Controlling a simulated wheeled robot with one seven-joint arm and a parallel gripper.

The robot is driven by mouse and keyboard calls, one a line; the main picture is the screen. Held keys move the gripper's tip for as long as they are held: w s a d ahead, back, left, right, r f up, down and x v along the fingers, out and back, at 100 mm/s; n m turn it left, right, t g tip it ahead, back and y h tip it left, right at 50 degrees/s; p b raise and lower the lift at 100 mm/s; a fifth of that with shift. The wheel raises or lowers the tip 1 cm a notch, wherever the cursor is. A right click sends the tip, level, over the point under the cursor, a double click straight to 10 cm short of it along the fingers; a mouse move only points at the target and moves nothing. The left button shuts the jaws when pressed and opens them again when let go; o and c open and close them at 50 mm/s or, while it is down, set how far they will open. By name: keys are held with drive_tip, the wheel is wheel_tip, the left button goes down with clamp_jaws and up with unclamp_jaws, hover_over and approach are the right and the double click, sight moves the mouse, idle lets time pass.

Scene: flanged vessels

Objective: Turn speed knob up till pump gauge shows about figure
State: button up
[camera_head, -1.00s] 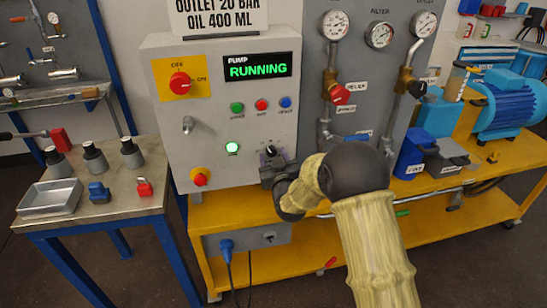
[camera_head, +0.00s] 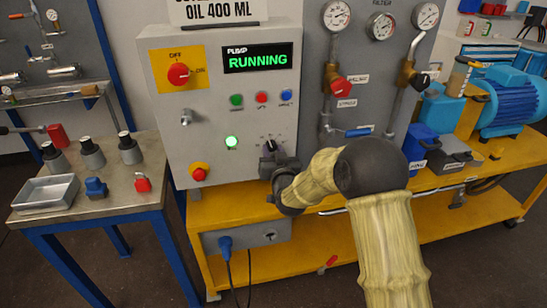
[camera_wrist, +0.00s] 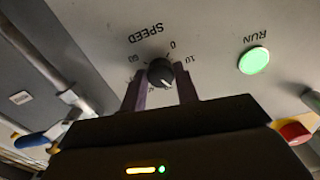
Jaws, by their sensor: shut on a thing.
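The black speed knob (camera_wrist: 161,72) sits on the grey panel under the upside-down word SPEED in the wrist view, with a pale mark at its lower edge. My gripper (camera_wrist: 160,80) is shut on it, one finger on each side. In the head view my gripper (camera_head: 272,157) is at the panel's lower right and largely covers the knob. Three round gauges show at the top: left (camera_head: 336,15), middle (camera_head: 381,26) and right (camera_head: 427,14). Their needles are too small to read. The display (camera_head: 257,58) reads PUMP RUNNING.
The green run lamp (camera_head: 231,141) is lit. A red stop button (camera_head: 199,173) on yellow sits below it. A red valve handle (camera_head: 341,87) and a blue handle (camera_head: 357,132) are on the pipes to the right. A side table (camera_head: 120,205) stands at left.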

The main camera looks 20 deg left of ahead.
idle(0.3)
drive_tip(key=o, duration=1)
drive_tip(key=shift+c, duration=0.2)
drive_tip(key=shift+s+d, duration=0.1)
drive_tip(key=shift+s, duration=0.05)
drive_tip(key=b+v, duration=0.1)
drive_tip(key=v, duration=1.6)
